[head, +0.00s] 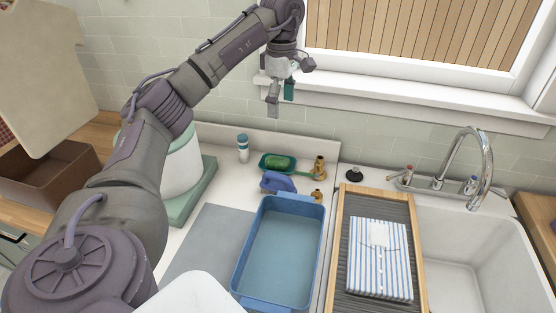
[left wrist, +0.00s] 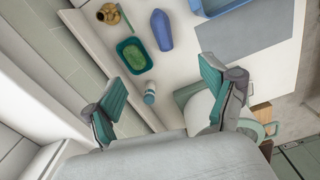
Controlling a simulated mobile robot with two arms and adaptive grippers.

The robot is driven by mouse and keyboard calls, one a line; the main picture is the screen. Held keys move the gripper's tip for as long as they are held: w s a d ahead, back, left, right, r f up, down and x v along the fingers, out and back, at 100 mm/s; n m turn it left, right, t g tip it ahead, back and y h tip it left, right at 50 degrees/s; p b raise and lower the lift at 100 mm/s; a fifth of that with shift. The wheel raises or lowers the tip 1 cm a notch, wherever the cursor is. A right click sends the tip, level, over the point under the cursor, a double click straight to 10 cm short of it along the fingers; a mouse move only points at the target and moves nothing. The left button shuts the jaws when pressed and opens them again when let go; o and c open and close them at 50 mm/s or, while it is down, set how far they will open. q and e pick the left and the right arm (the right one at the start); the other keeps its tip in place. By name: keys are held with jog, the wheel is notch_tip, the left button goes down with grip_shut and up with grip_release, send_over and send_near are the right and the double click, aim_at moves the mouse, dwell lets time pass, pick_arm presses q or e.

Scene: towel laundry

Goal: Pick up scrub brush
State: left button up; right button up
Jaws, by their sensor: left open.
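A blue-purple object that looks like the scrub brush (head: 277,181) lies on the white counter just behind the blue basin. It also shows at the top of the left wrist view (left wrist: 161,30). My left gripper (head: 281,92) is high above the back of the counter, in front of the window sill. Its two green-padded fingers (left wrist: 163,65) are spread apart with nothing between them. The gripper is well above the brush and apart from it. My right gripper does not show.
A green dish with a green bar (head: 278,162) sits behind the brush, with brass fittings (head: 319,168) to the right. A small white-and-teal bottle (head: 243,148) stands left. The blue basin (head: 322,240) is empty. A striped towel (head: 379,262) lies on the ribbed board beside the sink.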

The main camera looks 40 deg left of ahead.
pick_arm(q)
notch_tip(320, 180, down, 13)
jog(key=b, duration=1.1)
send_over(279, 185)
jog(key=f, duration=0.8)
jog(key=shift+w+d+f+b, duration=0.1)
jog(key=shift+w+f+b, duration=0.1)
jog(key=shift+f+b, duration=0.2)
jog(key=shift+s+f+p, duration=0.15)
jog(key=shift+f+p, duration=0.15)
jog(key=shift+f, duration=1.05)
jog(key=shift+s+f+p, duration=0.15)
jog(key=shift+f+p, duration=0.1)
jog(key=shift+f, duration=1.1)
jog(key=c, duration=1.3)
notch_tip(279, 185, up, 10)
jog(key=shift+r+b, duration=0.1)
jog(key=shift+b, duration=0.4)
